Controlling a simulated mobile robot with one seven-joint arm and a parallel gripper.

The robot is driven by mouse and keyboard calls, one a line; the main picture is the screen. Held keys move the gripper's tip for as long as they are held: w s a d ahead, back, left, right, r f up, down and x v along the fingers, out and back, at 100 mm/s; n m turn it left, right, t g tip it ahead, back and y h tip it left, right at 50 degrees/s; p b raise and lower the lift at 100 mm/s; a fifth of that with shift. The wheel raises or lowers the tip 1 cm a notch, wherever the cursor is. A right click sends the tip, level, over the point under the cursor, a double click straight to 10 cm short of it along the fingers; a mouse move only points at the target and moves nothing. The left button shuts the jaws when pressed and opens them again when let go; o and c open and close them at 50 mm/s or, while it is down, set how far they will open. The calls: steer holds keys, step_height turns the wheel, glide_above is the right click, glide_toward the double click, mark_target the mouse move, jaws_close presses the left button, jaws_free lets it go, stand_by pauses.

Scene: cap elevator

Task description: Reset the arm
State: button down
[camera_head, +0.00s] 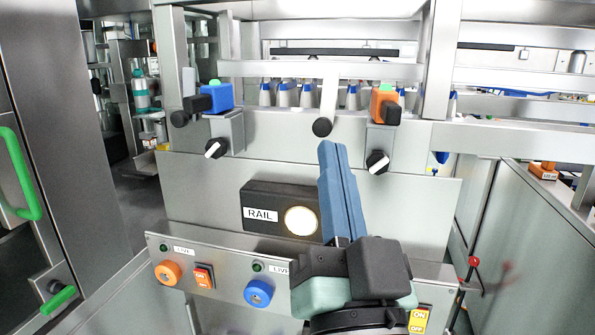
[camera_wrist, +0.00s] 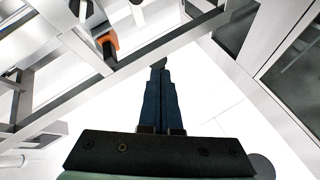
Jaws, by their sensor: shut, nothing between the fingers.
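My gripper (camera_head: 330,155) has blue fingers that point upward in front of the machine panel in the head view. The fingers lie together with nothing between them. In the wrist view my gripper (camera_wrist: 160,68) also shows its blue fingers side by side, pointing away from the camera. The gripper is in front of the black RAIL box (camera_head: 262,198) with its round cream button (camera_head: 301,221) and hides the box's right part. I cannot tell whether it touches anything.
Above are a blue block (camera_head: 216,97), an orange block (camera_head: 383,103) and black-and-white knobs (camera_head: 377,162). A door with a green handle (camera_head: 24,175) stands left.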

steer(key=s+a+r+n+t+p, duration=0.1)
steer(key=s+r+p, duration=0.2)
steer(key=r+p, duration=0.4)
steer(key=s+a+r+n+t+h+p, duration=0.1)
steer(key=r+p, duration=0.6)
steer(key=r, duration=1.3)
steer(key=shift+s+a+r+n+t, duration=0.2)
steer(key=shift+s+a+n+t, duration=0.3)
steer(key=shift+s+a+n, duration=0.5)
steer(key=shift+s+d+f, duration=0.1)
steer(key=shift+s+d, duration=0.1)
steer(key=shift+d, duration=0.05)
